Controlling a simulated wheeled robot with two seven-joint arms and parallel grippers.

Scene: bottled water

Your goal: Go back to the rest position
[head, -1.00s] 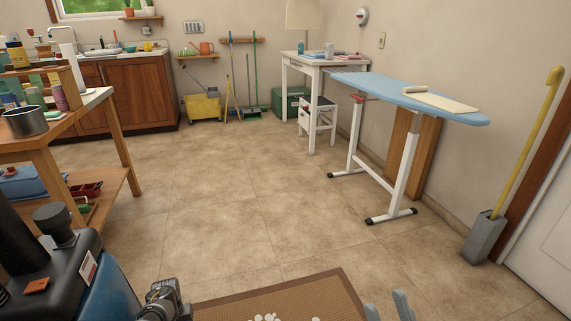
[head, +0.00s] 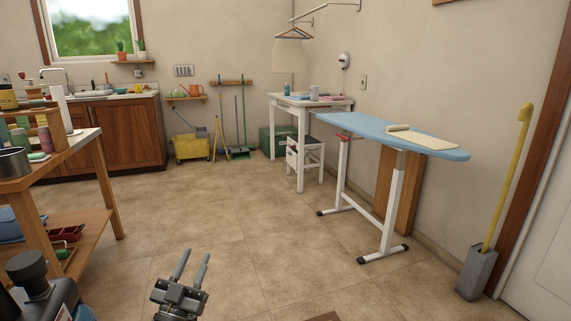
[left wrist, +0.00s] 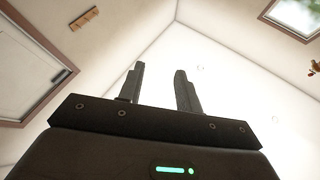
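My left gripper (head: 193,268) is at the bottom of the head view, left of centre, pointing up and away over the tiled floor. Its two fingers are apart with nothing between them. In the left wrist view the same gripper (left wrist: 160,85) points up at the walls and ceiling, with an empty gap between its fingers. My right gripper is outside both current views.
A wooden workbench (head: 85,145) with bottles and a pot stands at the left. A blue ironing board (head: 375,130) stands at the right, with a white table (head: 300,101) behind it. A yellow mop bucket (head: 191,147) is at the back. The middle floor is clear.

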